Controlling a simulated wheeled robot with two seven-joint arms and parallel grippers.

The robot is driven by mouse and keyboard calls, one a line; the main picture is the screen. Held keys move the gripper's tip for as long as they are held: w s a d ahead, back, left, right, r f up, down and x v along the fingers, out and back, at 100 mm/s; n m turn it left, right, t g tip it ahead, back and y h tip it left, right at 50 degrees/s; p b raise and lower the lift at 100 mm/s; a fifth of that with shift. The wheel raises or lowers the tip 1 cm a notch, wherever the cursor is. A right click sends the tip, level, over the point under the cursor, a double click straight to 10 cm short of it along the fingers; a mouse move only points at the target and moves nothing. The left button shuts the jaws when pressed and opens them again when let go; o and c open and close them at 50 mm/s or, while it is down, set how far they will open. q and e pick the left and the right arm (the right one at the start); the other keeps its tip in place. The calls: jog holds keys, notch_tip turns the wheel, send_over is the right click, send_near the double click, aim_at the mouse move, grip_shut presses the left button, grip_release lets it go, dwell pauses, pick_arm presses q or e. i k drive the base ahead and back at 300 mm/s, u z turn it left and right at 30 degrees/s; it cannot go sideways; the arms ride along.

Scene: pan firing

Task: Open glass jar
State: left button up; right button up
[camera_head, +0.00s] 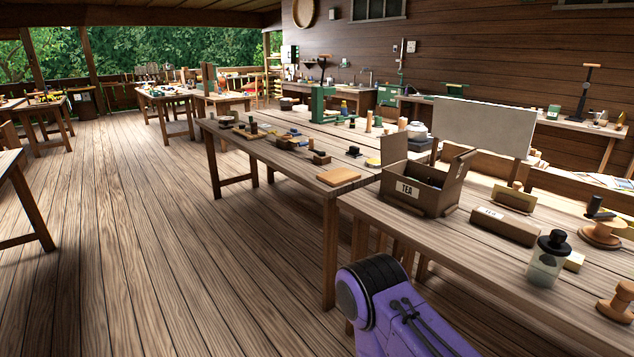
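A glass jar (545,267) stands upright on the near right wooden table. Neither of my grippers is in view. A purple link of my own arm shows at the bottom, in front of the table's near edge and apart from the jar.
An open box marked TEA (411,197) stands left of the jar on the table (460,250). A brown TEA box (504,227) lies between them. A wooden knob-shaped piece (617,300) stands right of the jar. The wooden floor (180,250) at left is clear.

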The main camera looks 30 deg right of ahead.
aim_at(544, 268)
jog(key=i, duration=2.35)
jog(key=z, duration=3.55)
